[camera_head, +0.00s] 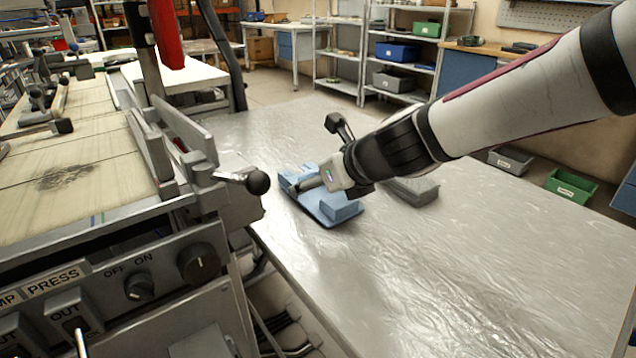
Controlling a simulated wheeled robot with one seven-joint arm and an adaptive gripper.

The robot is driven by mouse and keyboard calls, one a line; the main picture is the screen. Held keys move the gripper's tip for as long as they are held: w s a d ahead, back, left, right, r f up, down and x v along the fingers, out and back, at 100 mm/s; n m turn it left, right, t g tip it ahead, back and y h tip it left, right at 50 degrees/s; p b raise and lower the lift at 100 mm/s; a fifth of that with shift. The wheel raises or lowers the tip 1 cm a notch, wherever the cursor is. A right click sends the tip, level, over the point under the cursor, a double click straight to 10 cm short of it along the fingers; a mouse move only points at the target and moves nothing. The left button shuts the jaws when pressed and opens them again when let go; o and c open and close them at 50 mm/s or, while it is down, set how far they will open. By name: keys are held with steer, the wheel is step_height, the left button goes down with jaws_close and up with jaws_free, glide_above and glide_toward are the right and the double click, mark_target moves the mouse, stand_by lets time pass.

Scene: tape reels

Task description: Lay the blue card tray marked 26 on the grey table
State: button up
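A light blue tray (325,212) with raised blocks at its ends is at the left part of the grey table (430,270), near the press machine. It looks flat and low over the tabletop; I cannot tell whether it rests fully on it. No number 26 is readable on it. My gripper (318,184) comes in from the upper right, and its tip is at the tray, overlapping its middle and far side. The gripper hides part of the tray, and its fingertips are too small and covered to show whether they grip it.
A grey block (412,191) lies on the table just right of my gripper. The press machine (110,230), with a black ball-ended lever (257,182), stands close on the left. The table's front and right are clear. Grey and green bins (571,186) are on the floor beyond.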

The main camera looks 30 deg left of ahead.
steer(key=shift+f, duration=0.1)
steer(key=o, duration=1.2)
steer(key=shift+o, duration=0.2)
steer(key=p+v, duration=0.2)
steer(key=v, duration=1)
